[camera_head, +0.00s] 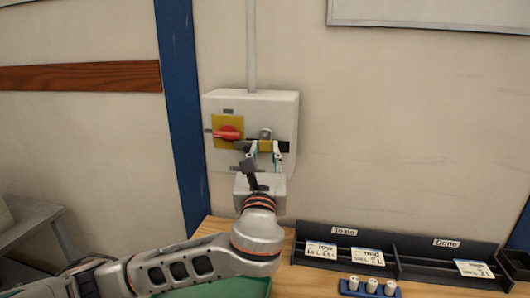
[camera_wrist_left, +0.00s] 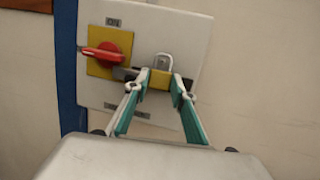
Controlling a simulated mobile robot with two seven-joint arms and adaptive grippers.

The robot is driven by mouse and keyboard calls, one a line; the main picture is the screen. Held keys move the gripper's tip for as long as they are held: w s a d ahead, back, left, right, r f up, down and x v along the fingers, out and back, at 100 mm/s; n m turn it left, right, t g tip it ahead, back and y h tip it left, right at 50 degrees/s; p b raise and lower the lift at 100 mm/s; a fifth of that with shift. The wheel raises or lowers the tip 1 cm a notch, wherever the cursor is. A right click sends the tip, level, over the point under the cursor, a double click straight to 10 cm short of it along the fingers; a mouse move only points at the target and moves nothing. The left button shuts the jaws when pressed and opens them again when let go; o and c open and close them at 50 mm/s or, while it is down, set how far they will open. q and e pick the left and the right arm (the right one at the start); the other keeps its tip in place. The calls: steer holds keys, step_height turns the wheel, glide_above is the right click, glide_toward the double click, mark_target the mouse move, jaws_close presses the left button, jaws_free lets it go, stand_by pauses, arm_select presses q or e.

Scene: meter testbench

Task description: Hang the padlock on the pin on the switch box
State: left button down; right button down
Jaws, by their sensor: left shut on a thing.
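The switch box (camera_head: 284,110) is a white box on the wall, with a red rotary switch (camera_head: 227,133) on a yellow plate. The padlock (camera_wrist_left: 159,79) has a yellow body and a silver shackle that points up; it also shows in the head view (camera_head: 266,145). My left gripper (camera_wrist_left: 160,88) is shut on the padlock body and holds it upright in front of the box, right of the red switch. A dark bar (camera_wrist_left: 125,74) shows beside the padlock. I cannot tell whether the shackle is around the pin, which I cannot make out. My right gripper is not in view.
A wooden bench (camera_head: 308,283) is below the box. On it, a black tray (camera_head: 392,260) holds cards under "To do" and "Done" labels, with several white pegs on a blue holder (camera_head: 369,287) in front. A blue post (camera_head: 181,110) stands left of the box.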

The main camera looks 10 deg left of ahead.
arm_select(q)
steer(key=c, duration=1.6)
jaws_free()
steer(key=shift+d, duration=0.1)
steer(key=shift+s, duration=0.1)
steer(key=shift+s+p, duration=0.75)
steer(key=shift+s, duration=0.6)
steer(key=s+p, duration=0.2)
steer(key=s, duration=0.4)
steer(key=shift+s, duration=0.1)
